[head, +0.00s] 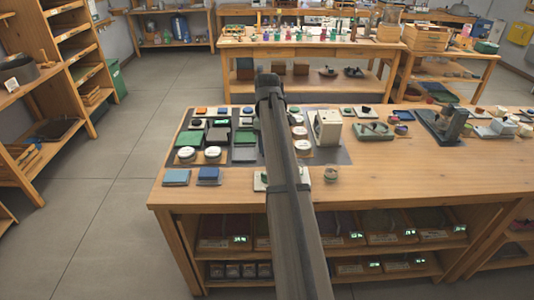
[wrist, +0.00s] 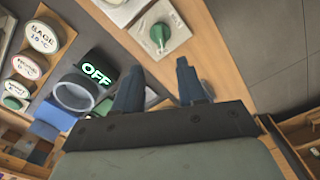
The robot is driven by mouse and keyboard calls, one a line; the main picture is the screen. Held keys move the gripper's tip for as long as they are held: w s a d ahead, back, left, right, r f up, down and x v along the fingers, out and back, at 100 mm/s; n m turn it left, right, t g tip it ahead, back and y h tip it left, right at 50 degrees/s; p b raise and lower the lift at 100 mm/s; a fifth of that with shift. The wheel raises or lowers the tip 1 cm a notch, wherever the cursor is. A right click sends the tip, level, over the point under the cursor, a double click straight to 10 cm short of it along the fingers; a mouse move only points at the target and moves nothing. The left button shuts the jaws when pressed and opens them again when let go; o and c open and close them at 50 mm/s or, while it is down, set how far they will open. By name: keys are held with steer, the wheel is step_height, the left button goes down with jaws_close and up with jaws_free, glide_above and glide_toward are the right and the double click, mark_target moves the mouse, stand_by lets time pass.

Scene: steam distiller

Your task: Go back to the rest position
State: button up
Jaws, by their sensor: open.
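My gripper (wrist: 160,82) shows in the wrist view with its two dark fingers apart and nothing between them. Below the fingers is the wooden bench top. A pale plate with a green knob (wrist: 158,36) lies just beyond the fingertips, apart from them. A black display reading OFF in green (wrist: 98,74) and a dark round ring (wrist: 76,93) are left of the fingers. In the head view my arm rises across the middle of the bench and hides part of it; the fingers cannot be made out there.
The wooden bench (head: 420,180) carries a dark panel (head: 180,132) with several labelled caps and blocks, a white box-like device (head: 327,127) and a dark stand (head: 442,124). Shelves (head: 67,70) stand at left. A second bench (head: 235,47) is behind. Open floor (head: 110,190) lies left.

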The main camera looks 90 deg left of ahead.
steer(key=shift+r, duration=0.6)
